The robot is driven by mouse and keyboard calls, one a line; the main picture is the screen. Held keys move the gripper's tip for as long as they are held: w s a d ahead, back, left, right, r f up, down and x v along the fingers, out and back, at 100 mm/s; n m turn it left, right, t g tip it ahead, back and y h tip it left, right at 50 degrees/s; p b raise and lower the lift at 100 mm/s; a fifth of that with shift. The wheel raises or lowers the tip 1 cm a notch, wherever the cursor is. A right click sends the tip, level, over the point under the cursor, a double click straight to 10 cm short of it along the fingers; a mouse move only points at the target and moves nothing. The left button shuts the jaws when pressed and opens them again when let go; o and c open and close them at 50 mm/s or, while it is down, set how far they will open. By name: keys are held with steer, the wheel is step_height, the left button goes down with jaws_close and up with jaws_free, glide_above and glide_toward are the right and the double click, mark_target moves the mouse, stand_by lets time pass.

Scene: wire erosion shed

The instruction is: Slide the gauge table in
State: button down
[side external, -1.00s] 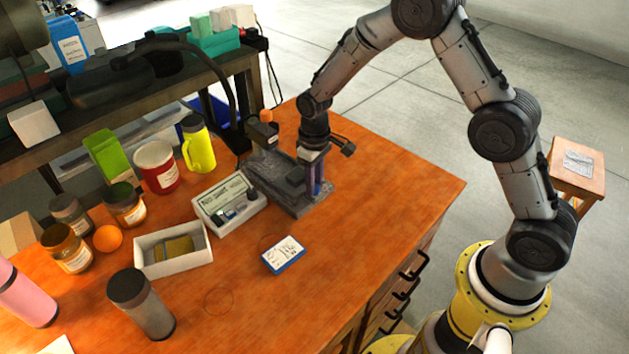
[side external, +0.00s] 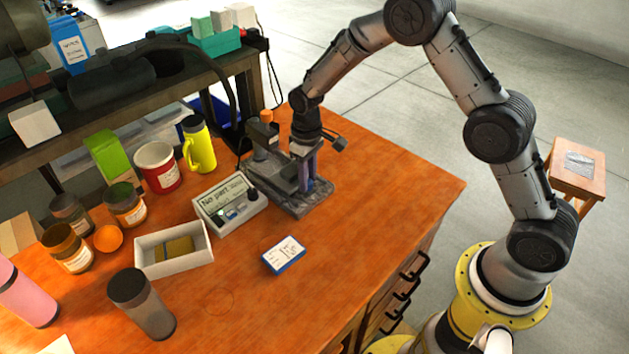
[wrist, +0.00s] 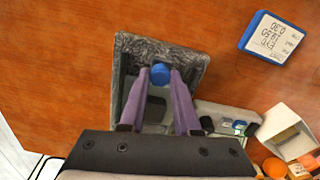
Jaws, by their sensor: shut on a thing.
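The gauge stands on a dark stone base (side external: 318,200) near the back of the orange bench; the base also shows in the wrist view (wrist: 185,58). Its upright column (side external: 266,132) with an orange cap is at the far left end of the base. The grey gauge table (side external: 284,174) lies on the base between the column and my gripper, partly hidden by my fingers. My gripper (wrist: 160,80) points down with purple fingers and is shut on the table's blue knob (wrist: 160,74). A bare strip of base shows in front of the knob.
A readout box (side external: 228,198) showing "No part" stands left of the base. A white tray (side external: 150,262) holds a brownish block. A blue-edged card device (side external: 283,255) lies in front. Jars, a red mug (side external: 158,168) and a yellow bottle (side external: 199,145) stand left. The bench's right side is clear.

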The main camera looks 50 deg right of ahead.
mark_target(287, 168)
steer(key=w, duration=0.7)
steer(key=shift+w+r, duration=0.1)
steer(key=shift+w, duration=0.35)
steer(key=c, duration=0.6)
jaws_free()
step_height(287, 168, up, 14)
steer(key=shift+f, duration=0.15)
